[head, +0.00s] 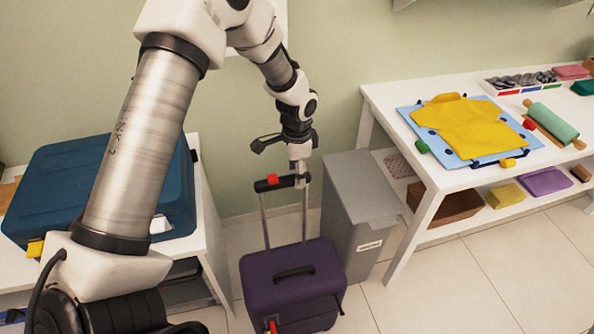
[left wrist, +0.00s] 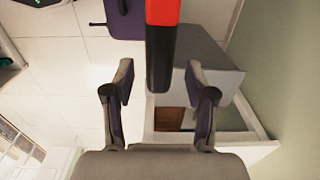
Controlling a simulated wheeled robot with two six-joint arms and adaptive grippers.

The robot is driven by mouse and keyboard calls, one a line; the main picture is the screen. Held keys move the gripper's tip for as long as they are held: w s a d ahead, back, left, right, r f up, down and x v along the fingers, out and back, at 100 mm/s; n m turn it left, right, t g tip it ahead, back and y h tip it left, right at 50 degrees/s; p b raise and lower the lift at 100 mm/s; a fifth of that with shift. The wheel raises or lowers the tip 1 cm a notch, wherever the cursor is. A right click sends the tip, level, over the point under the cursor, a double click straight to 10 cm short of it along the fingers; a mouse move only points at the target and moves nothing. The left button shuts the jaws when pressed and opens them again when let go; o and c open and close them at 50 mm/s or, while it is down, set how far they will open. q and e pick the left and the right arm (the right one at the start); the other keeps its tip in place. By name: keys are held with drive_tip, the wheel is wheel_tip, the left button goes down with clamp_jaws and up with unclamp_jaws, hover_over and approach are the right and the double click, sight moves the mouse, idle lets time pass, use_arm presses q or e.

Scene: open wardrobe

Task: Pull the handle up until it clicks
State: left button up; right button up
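A purple suitcase (head: 285,280) stands upright on the floor in the head view. Its two-rod telescoping handle is raised, with a black crossbar grip (head: 263,186) and a red button (head: 272,179) on it. My left gripper (head: 299,178) points down at the right end of the grip. In the left wrist view, the black grip end (left wrist: 159,65) and a red part (left wrist: 161,11) lie between the two open fingers, with a gap on each side. The suitcase shows partly at the top there (left wrist: 125,24). My right gripper is not in view.
A grey bin (head: 350,221) stands close to the right of the suitcase. A white table (head: 440,176) with a folded yellow garment (head: 468,123) is farther right. A blue case (head: 52,193) lies on a white surface at left. Tiled floor is free at the front right.

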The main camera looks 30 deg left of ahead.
use_arm(q)
drive_tip(key=shift+w+r, duration=0.15)
drive_tip(key=shift+r, duration=0.15)
wheel_tip(320, 180, up, 12)
drive_tip(key=shift+f, duration=0.25)
drive_tip(key=shift+s+f, duration=0.1)
drive_tip(key=shift+s, duration=0.15)
